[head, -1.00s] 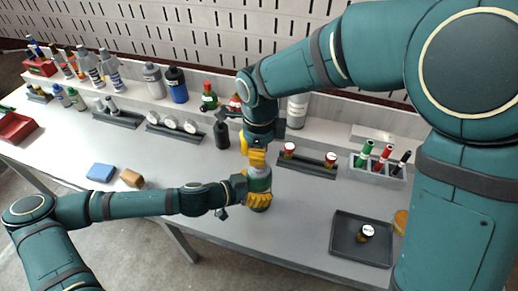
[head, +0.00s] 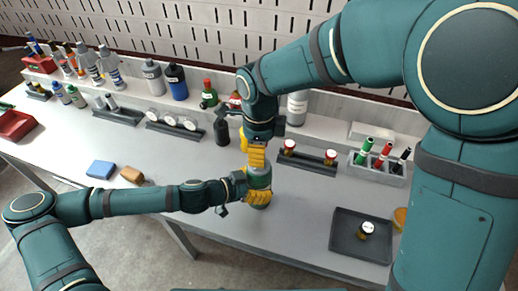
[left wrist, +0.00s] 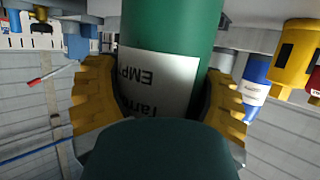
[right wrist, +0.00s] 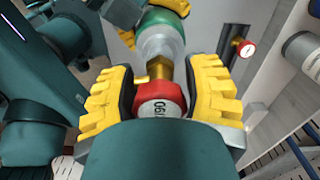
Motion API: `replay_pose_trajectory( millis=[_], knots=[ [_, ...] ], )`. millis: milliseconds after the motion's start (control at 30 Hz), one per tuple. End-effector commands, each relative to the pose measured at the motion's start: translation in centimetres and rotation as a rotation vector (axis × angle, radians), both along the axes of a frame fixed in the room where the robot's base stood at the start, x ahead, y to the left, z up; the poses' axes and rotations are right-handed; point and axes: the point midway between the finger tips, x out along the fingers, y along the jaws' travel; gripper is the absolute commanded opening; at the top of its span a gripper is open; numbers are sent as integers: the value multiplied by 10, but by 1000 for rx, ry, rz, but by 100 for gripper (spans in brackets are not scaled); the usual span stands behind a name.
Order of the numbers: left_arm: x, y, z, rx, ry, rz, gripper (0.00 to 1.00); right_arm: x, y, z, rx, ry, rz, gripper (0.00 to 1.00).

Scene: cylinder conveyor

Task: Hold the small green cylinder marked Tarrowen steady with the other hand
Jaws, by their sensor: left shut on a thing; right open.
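The small green cylinder (head: 261,181) stands upright at the table's front middle. In the left wrist view its green body (left wrist: 170,28) carries a white label, partly hidden, reading "Tarr…" and "EMP…". My left gripper (head: 249,188) is shut on its body from the left; the fingers lie on both sides of the label (left wrist: 158,80). My right gripper (head: 256,153) is above the cylinder, pointing down.
A dark bottle (head: 221,132) stands close left of my right gripper.

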Motion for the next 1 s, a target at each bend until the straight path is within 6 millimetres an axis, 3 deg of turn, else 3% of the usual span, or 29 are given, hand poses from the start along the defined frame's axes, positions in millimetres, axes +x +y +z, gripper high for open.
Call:
replay_pose_trajectory(
  millis=[367,700,1000],
  knots=[
    [0,0,1,-1,-2,-2,30,0,0,21,1,0,31,48],
    [0,0,1,-1,-2,-2,30,0,0,21,1,-1,448,48],
    [0,0,1,-1,-2,-2,30,0,0,21,1,-1,527,48]
  ],
)
